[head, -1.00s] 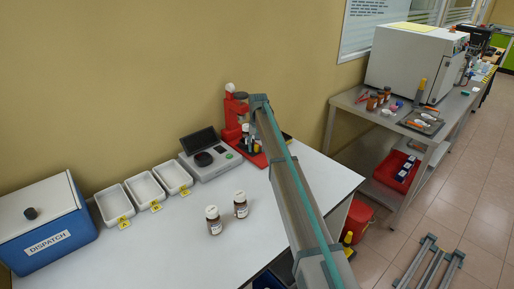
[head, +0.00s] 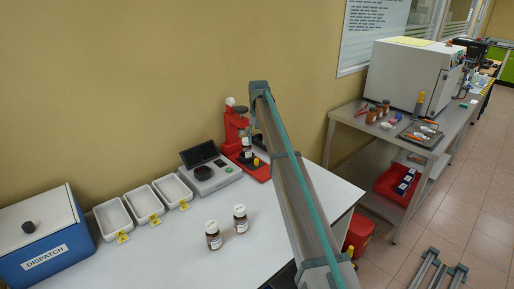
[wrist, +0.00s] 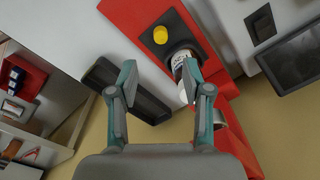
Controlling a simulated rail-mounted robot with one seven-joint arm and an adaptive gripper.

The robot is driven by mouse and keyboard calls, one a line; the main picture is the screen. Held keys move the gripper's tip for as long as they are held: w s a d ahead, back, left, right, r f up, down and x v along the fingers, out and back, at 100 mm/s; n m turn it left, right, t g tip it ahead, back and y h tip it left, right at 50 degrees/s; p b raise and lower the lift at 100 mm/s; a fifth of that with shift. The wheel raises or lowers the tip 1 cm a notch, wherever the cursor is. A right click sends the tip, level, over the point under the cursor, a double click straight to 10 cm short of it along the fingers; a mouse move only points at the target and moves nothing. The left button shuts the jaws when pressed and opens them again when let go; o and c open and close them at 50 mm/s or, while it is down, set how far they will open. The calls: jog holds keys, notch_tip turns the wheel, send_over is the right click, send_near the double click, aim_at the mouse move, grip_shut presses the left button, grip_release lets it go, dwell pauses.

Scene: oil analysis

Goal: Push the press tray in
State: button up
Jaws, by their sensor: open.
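The red press (head: 236,125) stands at the back right of the white table, and its red base fills much of the wrist view (wrist: 133,14). A white-capped bottle (wrist: 181,60) stands in the dark round part of the press tray (wrist: 172,45); it also shows in the head view (head: 247,147). A yellow knob (wrist: 160,35) is beside it. My gripper (wrist: 159,72) is open above the press. Its right finger overlaps the bottle in the picture; I cannot tell whether they touch. In the head view my arm hides part of the press base.
A black bar-like piece (wrist: 145,101) lies beside the press, behind my left finger. A scale (head: 208,172) stands left of the press. Two brown bottles (head: 240,219) stand in front, with white trays (head: 113,218) and a blue dispatch box (head: 45,235) further left.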

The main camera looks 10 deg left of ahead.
jog(key=shift+r, duration=0.35)
